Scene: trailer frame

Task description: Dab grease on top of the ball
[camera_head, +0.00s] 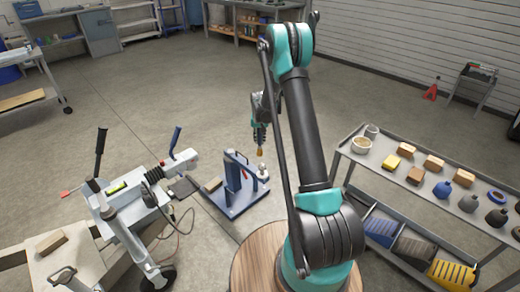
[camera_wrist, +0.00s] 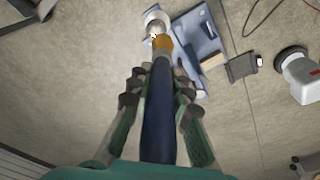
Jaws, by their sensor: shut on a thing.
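My gripper (camera_wrist: 160,100) is shut on a brush with a dark blue handle (camera_wrist: 159,125) and an amber tip (camera_wrist: 163,46). In the head view my gripper (camera_head: 259,133) points down, with the amber tip (camera_head: 259,152) just above the ball (camera_head: 263,168). The ball is small, silvery and sits at the right side of a blue metal stand (camera_head: 233,203) on the floor. In the wrist view the ball (camera_wrist: 155,28) shows right beside the brush tip, which partly overlaps it. I cannot tell whether tip and ball touch.
A grey trailer frame (camera_head: 125,225) with a coupling head (camera_head: 180,162) stands left of the stand. A grey cart (camera_head: 345,150) on the right holds bottles, blocks and a pale bowl (camera_head: 362,145), with bins below. The floor behind the stand is clear.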

